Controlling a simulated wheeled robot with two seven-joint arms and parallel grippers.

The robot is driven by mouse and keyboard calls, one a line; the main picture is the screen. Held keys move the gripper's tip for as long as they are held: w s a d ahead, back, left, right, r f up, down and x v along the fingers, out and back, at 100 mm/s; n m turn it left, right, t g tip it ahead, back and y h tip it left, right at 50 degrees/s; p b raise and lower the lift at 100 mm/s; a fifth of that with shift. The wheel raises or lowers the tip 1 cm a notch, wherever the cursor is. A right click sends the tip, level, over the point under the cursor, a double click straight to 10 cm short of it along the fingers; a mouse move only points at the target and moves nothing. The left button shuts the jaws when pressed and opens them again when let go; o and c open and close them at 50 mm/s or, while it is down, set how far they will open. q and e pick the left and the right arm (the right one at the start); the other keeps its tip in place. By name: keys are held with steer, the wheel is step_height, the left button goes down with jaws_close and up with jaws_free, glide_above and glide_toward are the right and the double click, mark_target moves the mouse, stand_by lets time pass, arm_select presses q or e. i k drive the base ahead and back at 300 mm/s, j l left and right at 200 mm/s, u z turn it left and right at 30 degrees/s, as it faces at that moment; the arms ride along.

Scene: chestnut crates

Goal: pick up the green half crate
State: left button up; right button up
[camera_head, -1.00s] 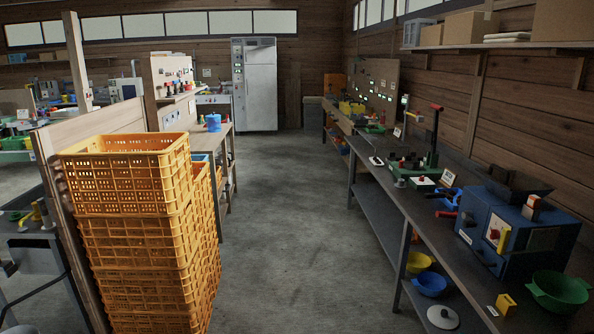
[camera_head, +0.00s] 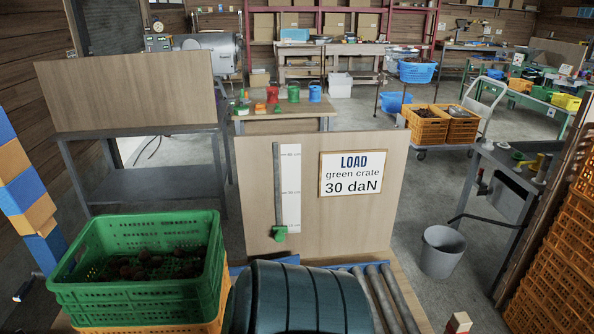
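A green half crate (camera_head: 137,297) with slotted walls stands at the lower left in the head view. Brown chestnuts (camera_head: 150,264) lie inside it. It rests on an orange crate (camera_head: 213,324), of which only a strip shows below it. Neither of my grippers is in view, so their place relative to the green crate cannot be told.
A dark teal ribbed drum (camera_head: 297,300) stands right of the green crate, with metal rollers (camera_head: 385,300) beside it. A board (camera_head: 253,190) behind carries a sign (camera_head: 352,174) reading "LOAD green crate 30 daN". A grey bin (camera_head: 441,252) and stacked orange crates (camera_head: 562,262) stand right.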

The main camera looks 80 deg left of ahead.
mark_target(165, 269)
steer(key=u, duration=3.7)
steer(key=j+z, duration=0.1)
steer(key=z, duration=0.95)
steer(key=k+j+z, duration=0.2)
steer(key=z, duration=0.15)
steer(key=k+j+z, duration=0.15)
steer(key=z, duration=0.2)
steer(key=k+z, duration=0.4)
steer(key=k+j+z, duration=0.15)
steer(key=k, duration=0.7)
